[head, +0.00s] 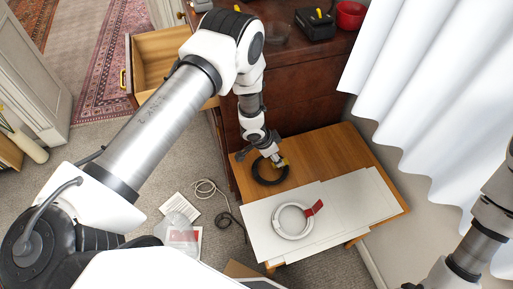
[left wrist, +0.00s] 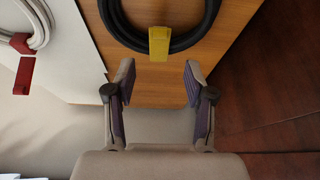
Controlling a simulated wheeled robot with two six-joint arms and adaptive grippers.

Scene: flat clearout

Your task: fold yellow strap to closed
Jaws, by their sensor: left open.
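The yellow strap (left wrist: 159,43) sits on a coil of black cable (left wrist: 118,22) on the wooden table. Its flap sticks out past the coil's outer edge, toward my gripper in the left wrist view. In the head view the strap (head: 285,162) shows as a small yellow patch on the black coil (head: 268,180), beside my left gripper. My left gripper (left wrist: 157,78) is open and empty, its two fingers apart on either side of the flap's line and short of it. My right gripper is out of view; only part of that arm shows at the lower right.
A white cable coil (head: 281,225) with a red strap (head: 315,208) lies on white boards (head: 350,205) over the wooden table (head: 345,150). A dark cabinet (head: 300,85) stands behind, with an open drawer (head: 152,62) at left. White curtains (head: 430,90) hang at right.

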